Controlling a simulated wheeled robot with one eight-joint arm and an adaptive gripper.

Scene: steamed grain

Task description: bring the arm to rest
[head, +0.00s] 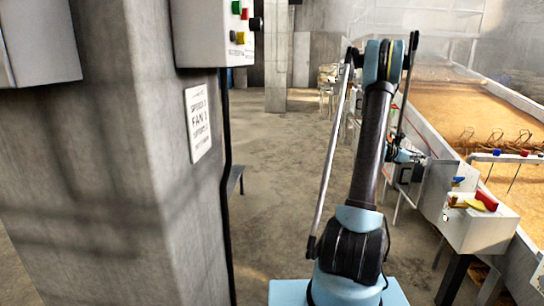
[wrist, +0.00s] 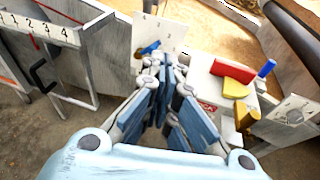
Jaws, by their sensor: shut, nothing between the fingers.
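My gripper (wrist: 168,72) shows in the wrist view with its blue-padded fingers drawn together at the tips and nothing between them. In the head view my arm stands upright right of centre. The gripper end is small there, partly hidden behind the arm, and its fingers cannot be made out. I cannot tell the exact gap.
A concrete pillar (head: 110,130) stands at left, with a sign (head: 198,122) and a button box (head: 210,35). A long grain bed (head: 440,95) runs along the right. The white box (head: 485,235) stands at its near side. Open floor (head: 275,170) lies between.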

